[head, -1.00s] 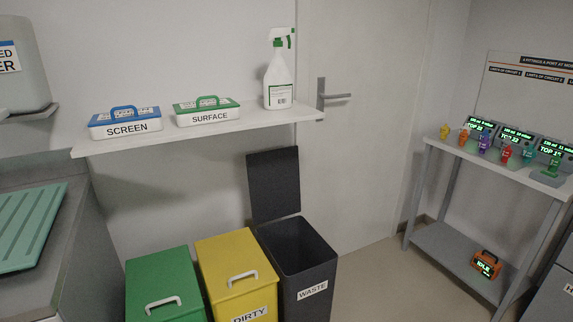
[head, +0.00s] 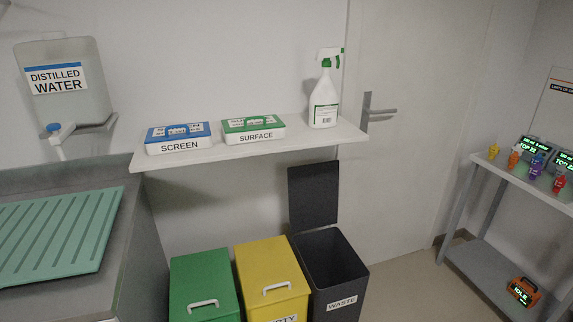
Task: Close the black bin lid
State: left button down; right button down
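The black bin (head: 335,296), labelled WASTE, stands on the floor right of the yellow bin. Its black lid (head: 313,196) is open and stands upright at the bin's back edge, below the wall shelf. The bin's opening faces up and its inside looks dark. Neither of my grippers shows in the head view.
A yellow bin (head: 270,268) and a green bin (head: 202,276), both lidded, stand left of the black bin. A shelf (head: 240,149) with two boxes and a spray bottle (head: 324,95) hangs above. Counter at left, grey rack (head: 490,258) at right; floor between is clear.

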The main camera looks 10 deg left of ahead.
aim_at(313, 189)
jog(key=i+l+u, duration=0.7)
jog(key=l+u, duration=0.15)
jog(key=l, duration=0.2)
jog(key=i+l, duration=0.15)
jog(key=l, duration=0.25)
jog(key=i+l+u, duration=0.1)
jog(key=l, duration=0.25)
jog(key=i+l, duration=0.2)
jog(key=l, duration=0.2)
jog(key=i+l, duration=0.15)
jog(key=l, duration=0.25)
jog(key=i+l+u, duration=0.1)
jog(key=l, duration=0.3)
jog(key=i+l, duration=0.2)
jog(key=l, duration=0.2)
jog(key=i+l+u, duration=0.1)
jog(key=l, duration=0.3)
jog(key=i+l, duration=0.15)
jog(key=l, duration=0.3)
